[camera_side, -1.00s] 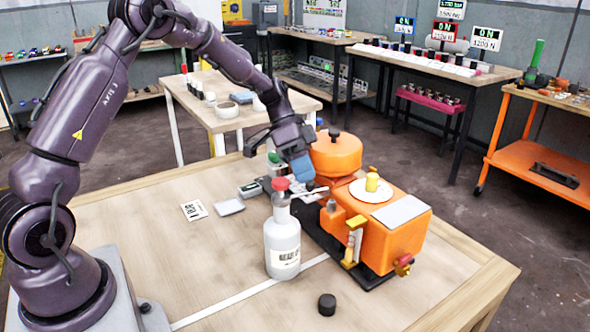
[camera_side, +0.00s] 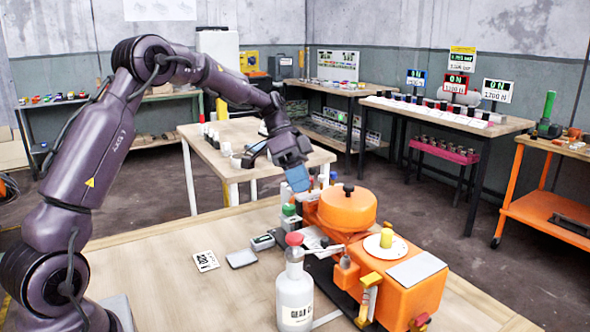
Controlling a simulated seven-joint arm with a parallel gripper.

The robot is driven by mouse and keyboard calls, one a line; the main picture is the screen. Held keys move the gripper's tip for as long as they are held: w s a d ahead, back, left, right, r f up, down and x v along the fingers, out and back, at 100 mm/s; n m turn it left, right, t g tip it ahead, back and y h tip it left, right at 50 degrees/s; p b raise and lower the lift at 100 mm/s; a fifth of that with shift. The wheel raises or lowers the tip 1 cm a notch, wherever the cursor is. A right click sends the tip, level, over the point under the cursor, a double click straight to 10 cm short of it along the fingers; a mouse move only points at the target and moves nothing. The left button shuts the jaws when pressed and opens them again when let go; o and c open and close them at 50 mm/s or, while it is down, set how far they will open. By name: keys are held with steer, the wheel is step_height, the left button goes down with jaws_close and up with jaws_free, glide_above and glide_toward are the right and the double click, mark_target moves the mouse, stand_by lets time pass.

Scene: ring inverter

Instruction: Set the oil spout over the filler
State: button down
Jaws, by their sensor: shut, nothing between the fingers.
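A white oil bottle (camera_side: 295,298) with a red top (camera_side: 294,239) stands upright on the wooden table in front of the orange machine (camera_side: 400,292). A thin grey spout (camera_side: 324,251) reaches right from the bottle's neck toward the machine's near left side. Its tip lies close to a small orange block (camera_side: 346,274); I cannot tell whether it is over an opening. I cannot pick out the filler for certain. My gripper (camera_side: 298,181) has blue fingertips, is shut and empty, and hangs above the machine's left end, clear of the bottle and spout.
An orange round tank (camera_side: 347,209) with a black knob rises beside my gripper. A yellow cap (camera_side: 386,237) stands on the machine's white disc. Small boxes and a printed card (camera_side: 206,261) lie left of the bottle. The table's left part is clear.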

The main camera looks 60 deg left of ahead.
steer(key=shift+v, duration=1.55)
